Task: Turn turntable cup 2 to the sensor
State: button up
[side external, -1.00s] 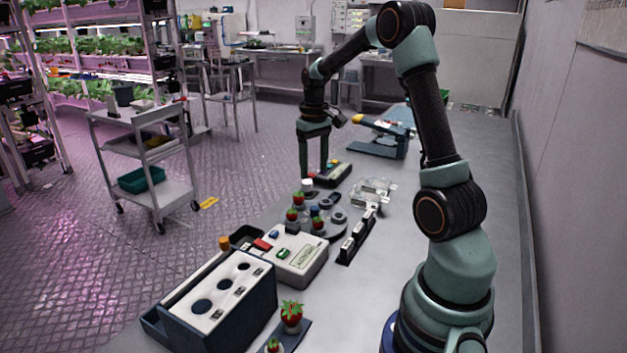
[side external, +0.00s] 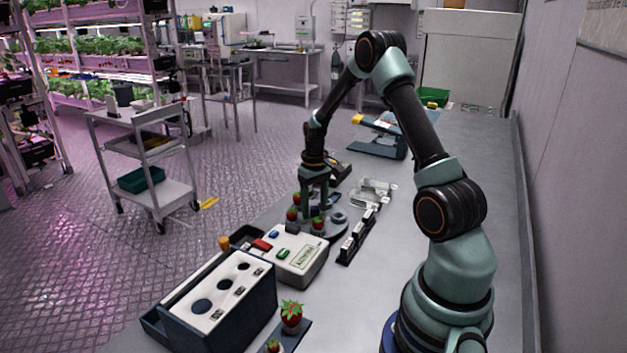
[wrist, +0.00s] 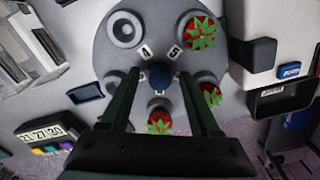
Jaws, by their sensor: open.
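The grey turntable (wrist: 157,22) carries several round cups around a dark blue centre knob (wrist: 159,76). Strawberries sit in cups at the upper right (wrist: 201,33), right (wrist: 211,94) and bottom (wrist: 159,121) of the wrist view. The upper-left cup (wrist: 125,29) looks empty. My gripper (wrist: 160,82) is open, one finger on each side of the knob; contact cannot be told. In the side view my gripper (side external: 315,207) points down over the turntable (side external: 337,231).
A white console (side external: 301,262) with buttons and a display stands close in front of the turntable. A dark rack of white pieces (side external: 357,236) stands to its right, with clear trays (side external: 374,191) behind. Which part is the sensor is unclear. The bench's right side is free.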

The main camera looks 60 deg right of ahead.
grip_shut()
dwell(1.5)
